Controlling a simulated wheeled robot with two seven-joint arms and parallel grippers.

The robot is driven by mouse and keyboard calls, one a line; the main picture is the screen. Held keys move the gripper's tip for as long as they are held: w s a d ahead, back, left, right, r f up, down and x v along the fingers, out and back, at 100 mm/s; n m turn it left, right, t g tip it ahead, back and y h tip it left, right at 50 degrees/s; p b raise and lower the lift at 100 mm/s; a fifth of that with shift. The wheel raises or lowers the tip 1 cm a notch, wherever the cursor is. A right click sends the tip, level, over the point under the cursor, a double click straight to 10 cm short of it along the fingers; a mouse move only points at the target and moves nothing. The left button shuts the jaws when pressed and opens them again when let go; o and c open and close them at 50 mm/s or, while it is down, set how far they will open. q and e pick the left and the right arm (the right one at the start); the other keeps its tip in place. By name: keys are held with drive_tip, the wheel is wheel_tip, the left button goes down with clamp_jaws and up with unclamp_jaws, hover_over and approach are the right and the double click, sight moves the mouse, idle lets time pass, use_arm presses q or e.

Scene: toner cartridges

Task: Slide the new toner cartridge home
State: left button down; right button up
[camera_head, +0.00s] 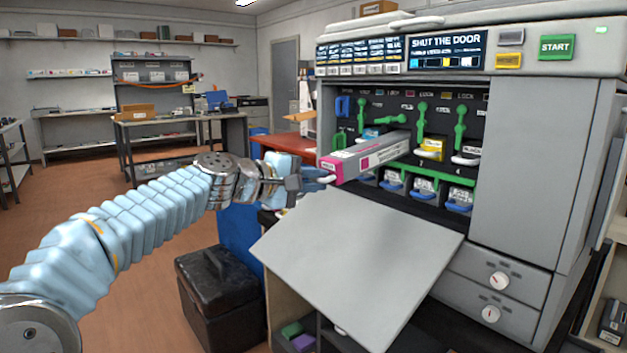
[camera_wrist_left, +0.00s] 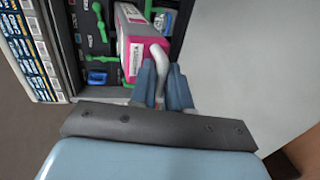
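The toner cartridge (camera_head: 370,155) is a long grey box with a magenta front end and a white handle. It sticks well out of a slot in the printer's open bay (camera_head: 400,100). My left gripper (camera_head: 318,180) is at its front end. In the left wrist view its two blue fingers (camera_wrist_left: 162,85) are close on either side of the white handle (camera_wrist_left: 160,55) and look shut on it. The magenta end (camera_wrist_left: 138,50) faces the gripper, and the grey body runs into the bay. The cartridge's far end is hidden inside. My right gripper is not in view.
A yellow cartridge (camera_head: 432,152) and a black-labelled one (camera_head: 466,159) sit in slots to the right. Green levers (camera_head: 460,125) stand above; one (camera_head: 390,120) lies sideways. The grey door (camera_head: 355,265) hangs open below. The screen (camera_head: 447,50) reads "SHUT THE DOOR".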

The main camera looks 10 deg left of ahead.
sight(327, 160)
use_arm(q)
drive_tip(key=shift+r, duration=0.15)
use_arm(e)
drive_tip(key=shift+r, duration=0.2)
use_arm(q)
drive_tip(key=shift+r+p, duration=1.8)
drive_tip(key=shift+p, duration=0.05)
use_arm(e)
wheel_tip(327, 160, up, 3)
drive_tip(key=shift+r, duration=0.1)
